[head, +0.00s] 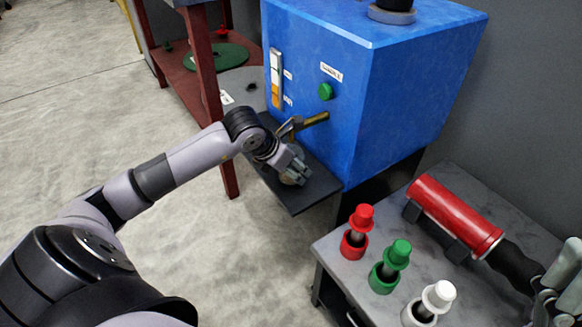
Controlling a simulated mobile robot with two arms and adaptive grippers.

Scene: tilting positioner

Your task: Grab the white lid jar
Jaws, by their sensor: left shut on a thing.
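The white lid jar (428,304) stands on the grey marbled table at the bottom right. Its white knobbed top shows, and the frame's lower edge is close below it. My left gripper (294,173) is far to its left, over the dark shelf under the blue machine's tap. It is shut on a small pale object, mostly hidden by the fingers, so I cannot tell what it is. My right gripper (556,290) shows only partly at the right edge, right of the white lid jar and apart from it. Its jaw opening is unclear.
A red-topped jar (357,233) and a green-topped jar (389,267) stand beside the white one. A red cylinder with a black end (455,215) lies behind them. The blue machine (375,85) and a red-framed stand (205,90) fill the back.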

